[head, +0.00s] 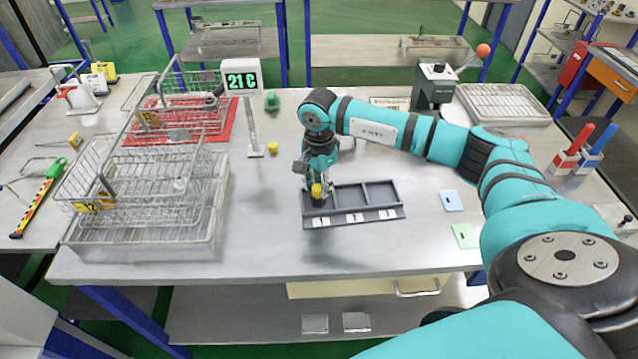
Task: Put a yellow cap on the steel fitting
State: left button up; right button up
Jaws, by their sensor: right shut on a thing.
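My right gripper (318,187) points down over the left compartment of a dark grey three-part tray (398,212). It is shut on a small yellow cap (317,191). A dark round shape is just below the cap; I cannot tell whether it is part of the tray's contents, or whether the cap touches it. Another yellow cap (272,148) stands on the table left of the arm. I cannot make out the steel fitting for sure. My left gripper is out of view.
Wire baskets (140,190) fill the table's left side. A lever press (435,88) and grey tray (503,104) stand at the back right. Blue (451,201) and green cards (466,236) lie right of the compartments.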

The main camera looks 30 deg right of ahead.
jog(key=shift+f+b, duration=0.4)
jog(key=shift+f, duration=0.1)
jog(key=o, duration=1.2)
jog(key=shift+c, duration=0.2)
jog(key=shift+r+p, duration=1.9)
jog(key=shift+r, duration=1.7)
jog(key=shift+f, duration=0.1)
